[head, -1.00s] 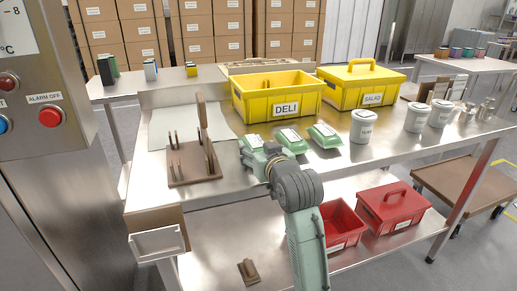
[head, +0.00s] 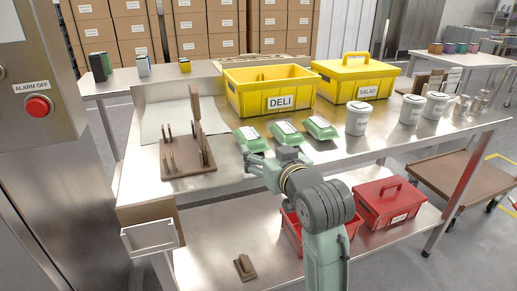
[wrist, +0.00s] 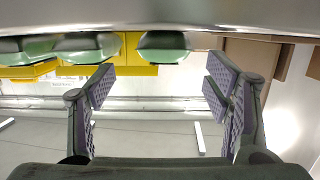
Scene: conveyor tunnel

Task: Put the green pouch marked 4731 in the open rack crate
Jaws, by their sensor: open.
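Three green pouches with pale labels lie in a row on the tabletop: left pouch (head: 251,139), middle pouch (head: 286,134) and right pouch (head: 320,128). Their numbers are too small to read. My gripper (head: 270,158) is at the table's front edge, just in front of the left and middle pouches. In the wrist view my gripper (wrist: 160,82) is open with nothing between its fingers; pouches show beyond the tips, the nearest to centre being a green pouch (wrist: 163,42). An open red crate (head: 291,222) stands on the lower shelf, partly hidden by my arm.
A lidded red crate (head: 391,203) stands beside the open one. An open yellow DELI crate (head: 250,106), a lidded yellow SALAD crate (head: 355,82) and white tubs (head: 357,117) stand on the table. A brown pegged stand (head: 187,160) is left. The lower shelf's left part is mostly clear.

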